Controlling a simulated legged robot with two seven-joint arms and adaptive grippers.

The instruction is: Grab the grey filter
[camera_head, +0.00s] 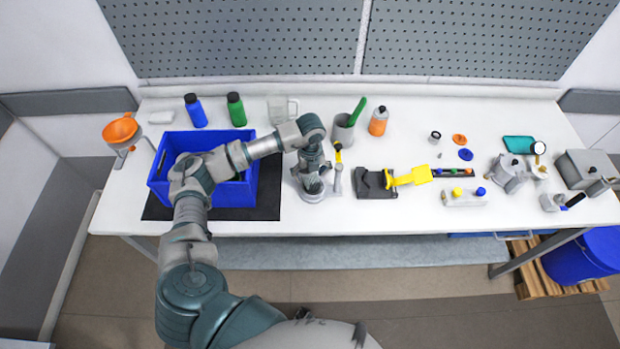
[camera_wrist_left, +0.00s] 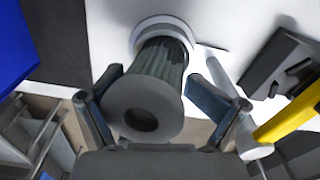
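The grey filter is a dark pleated cylinder with a lighter grey end ring that has a hole in it. It fills the middle of the left wrist view (camera_wrist_left: 145,110), with its far end in a white round base (camera_wrist_left: 168,28). In the head view this base stands on the table, and the arm mostly hides the filter. My left gripper (camera_head: 312,172) is over it, pointing down. In the wrist view its two fingers (camera_wrist_left: 154,76) are apart, one on each side of the filter, with a gap at the right finger. My right gripper is not in view.
A blue crate (camera_head: 160,168) on a black mat stands left of the base. Close on the right is a black and yellow tool (camera_head: 378,182). A grey cup with a green handle (camera_head: 342,132) and an orange bottle (camera_head: 379,121) stand behind. The front edge of the table is near.

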